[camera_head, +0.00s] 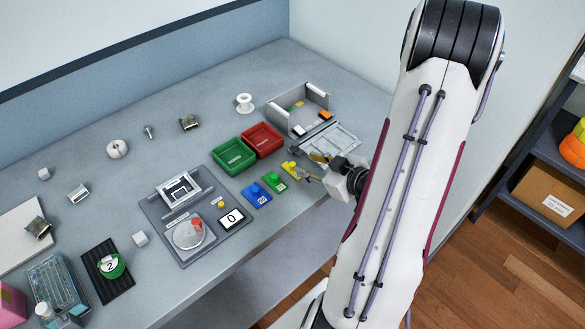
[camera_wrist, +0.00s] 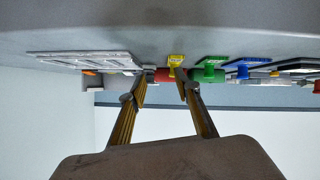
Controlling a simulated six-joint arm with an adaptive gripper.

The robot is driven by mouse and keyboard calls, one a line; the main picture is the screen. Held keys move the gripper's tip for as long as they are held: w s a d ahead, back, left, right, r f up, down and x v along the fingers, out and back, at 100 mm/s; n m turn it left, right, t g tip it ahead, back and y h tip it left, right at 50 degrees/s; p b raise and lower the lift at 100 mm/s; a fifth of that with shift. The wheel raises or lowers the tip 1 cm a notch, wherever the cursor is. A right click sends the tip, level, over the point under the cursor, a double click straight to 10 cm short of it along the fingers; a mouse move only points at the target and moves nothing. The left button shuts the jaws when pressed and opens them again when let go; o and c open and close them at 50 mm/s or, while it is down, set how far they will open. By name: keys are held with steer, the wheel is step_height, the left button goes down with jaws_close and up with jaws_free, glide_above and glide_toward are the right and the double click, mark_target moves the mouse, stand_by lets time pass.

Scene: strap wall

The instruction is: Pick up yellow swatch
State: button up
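The yellow swatch (camera_head: 291,169) is a small flat plate with a raised yellow knob, lying on the grey table at the right end of a short row. My gripper (camera_head: 313,168) is just to its right, low over the table. In the wrist view the yellow swatch (camera_wrist: 176,62) shows ahead, close to the right fingertip. My gripper (camera_wrist: 160,75) is open there, its two fingers apart with nothing held between them. The swatch appears apart from the fingers, but the exact distance is hard to tell.
The green swatch (camera_head: 274,181) and blue swatch (camera_head: 256,194) lie left of the yellow one. Green (camera_head: 234,156) and red (camera_head: 263,139) bins stand behind. A grey open box (camera_head: 285,116) and a pale tray (camera_head: 333,141) are near my gripper. A scale panel (camera_head: 160,215) lies left.

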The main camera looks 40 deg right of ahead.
mark_target(292, 164)
steer(key=shift+s+a+f+m+t+y, duration=0.2)
steer(key=shift+s+a+f+m+t, duration=0.1)
steer(key=shift+s+a+t, duration=0.15)
steer(key=shift+s+a+f+m+t+y, duration=0.2)
steer(key=shift+s+a+f+t, duration=0.1)
steer(key=shift+a+t, duration=0.2)
steer(key=shift+s+a+r+m+t, duration=0.1)
steer(key=shift+s+a+m+t, duration=0.1)
steer(key=shift+s+m+t, duration=0.25)
steer(key=shift+s+a+r+t, duration=0.15)
steer(key=shift+s+r+t, duration=0.1)
steer(key=shift+t, duration=0.35)
steer(key=shift+w, duration=0.1)
steer(key=shift+w+f, duration=0.15)
steer(key=shift+w, duration=0.45)
steer(key=shift+w+f, duration=0.15)
steer(key=shift+w, duration=0.45)
steer(key=shift+w, duration=0.15)
steer(key=shift+w+f, duration=0.25)
steer(key=shift+w, duration=0.55)
steer(key=shift+w+f, duration=0.2)
steer(key=shift+w, duration=0.55)
steer(key=shift+w+f, duration=0.25)
steer(key=shift+w, duration=0.55)
